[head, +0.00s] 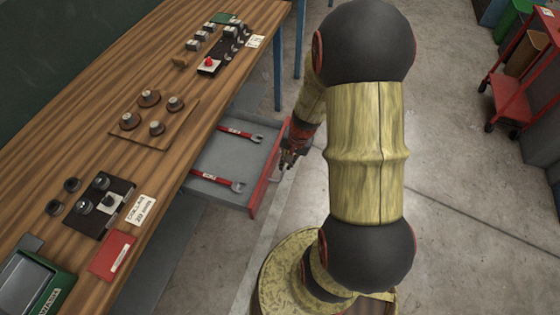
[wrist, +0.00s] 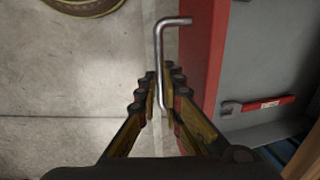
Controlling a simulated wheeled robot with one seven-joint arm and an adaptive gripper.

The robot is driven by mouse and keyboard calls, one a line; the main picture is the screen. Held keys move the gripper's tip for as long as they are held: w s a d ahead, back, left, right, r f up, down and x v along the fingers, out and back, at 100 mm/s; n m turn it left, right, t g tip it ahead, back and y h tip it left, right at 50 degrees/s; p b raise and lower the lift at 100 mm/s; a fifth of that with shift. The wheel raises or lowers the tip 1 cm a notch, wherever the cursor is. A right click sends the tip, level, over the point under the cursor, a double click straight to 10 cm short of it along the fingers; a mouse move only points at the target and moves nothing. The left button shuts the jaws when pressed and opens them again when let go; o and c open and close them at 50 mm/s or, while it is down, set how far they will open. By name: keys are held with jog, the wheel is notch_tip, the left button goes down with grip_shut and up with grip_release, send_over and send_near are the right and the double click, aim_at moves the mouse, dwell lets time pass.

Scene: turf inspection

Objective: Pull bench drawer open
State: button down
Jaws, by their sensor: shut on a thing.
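The bench drawer (head: 211,160) is a grey tray with a red front (head: 270,170); it stands pulled out from under the wooden bench. Two red-handled wrenches lie in it, one farther back (head: 240,132) and one nearer (head: 218,181). My gripper (head: 287,160) is at the outer side of the red front. In the wrist view, my gripper (wrist: 159,88) is shut on the drawer's bent metal handle (wrist: 159,50), whose far end rises past the fingertips. The drawer front (wrist: 202,50) is just right of the fingers.
The wooden bench (head: 110,75) carries a board with several knobs (head: 155,125), switch blocks and a red card (head: 112,256). Blue legs (head: 278,80) stand behind the drawer. A red cart (head: 512,95) stands at the far right. Concrete floor (head: 460,220) is clear to the right.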

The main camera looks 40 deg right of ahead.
dwell(0.3)
jog(key=c, duration=2.2)
grip_release()
jog(key=r, duration=0.4)
jog(key=s+d+r, duration=0.1)
jog(key=r, duration=0.2)
jog(key=s+r, duration=0.1)
jog(key=r, duration=0.3)
jog(key=shift+s+d+r, duration=0.1)
jog(key=shift+d+r, duration=0.05)
jog(key=shift+r, duration=0.2)
jog(key=s+a+r+n+t, duration=0.1)
jog(key=s+a+r+n, duration=0.1)
jog(key=a+r+n, duration=0.2)
jog(key=s+a+r+n+t, duration=0.1)
jog(key=a+r+n, duration=0.3)
jog(key=a+r, duration=0.6)
jog(key=s+a+r+n+t+h, duration=0.1)
jog(key=s+a+r+n, duration=0.2)
jog(key=a+r, duration=0.3)
jog(key=shift+s+a+r+n+t, duration=0.15)
jog(key=shift+a+r+n, duration=0.1)
jog(key=shift+a, duration=0.15)
jog(key=shift+s+a+r+n+t, duration=0.1)
jog(key=shift+a+r+n+t, duration=0.05)
jog(key=shift+a+n, duration=0.15)
